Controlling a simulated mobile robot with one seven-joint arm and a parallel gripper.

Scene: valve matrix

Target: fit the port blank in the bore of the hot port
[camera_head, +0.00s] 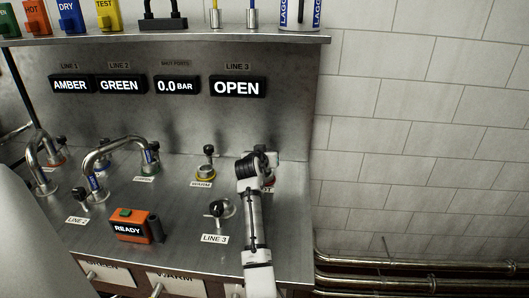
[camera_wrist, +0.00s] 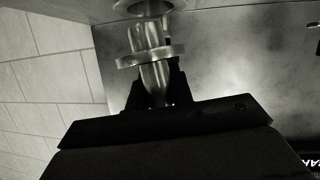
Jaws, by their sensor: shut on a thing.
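The port blank (camera_wrist: 150,58) is a shiny metal plug with a wide flange and a stem. In the wrist view my gripper (camera_wrist: 156,92) is shut on its lower stem with dark fingers. The plug's far end points at a round metal collar (camera_wrist: 130,6) at the top edge, cut off by the frame. They overlap in the picture; I cannot tell whether the plug is in a bore. In the head view my gripper (camera_head: 260,160) is at the bench's back right, over the hot port (camera_head: 269,183). My arm hides most of this port; a bit of red ring shows.
The warm port (camera_head: 205,175) with a yellow ring and upright lever stands left of my gripper. The LINE 3 valve (camera_head: 220,208) is just left of my forearm. An orange READY box (camera_head: 133,226) and bent pipes (camera_head: 110,145) are further left. A shelf (camera_head: 180,40) runs above.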

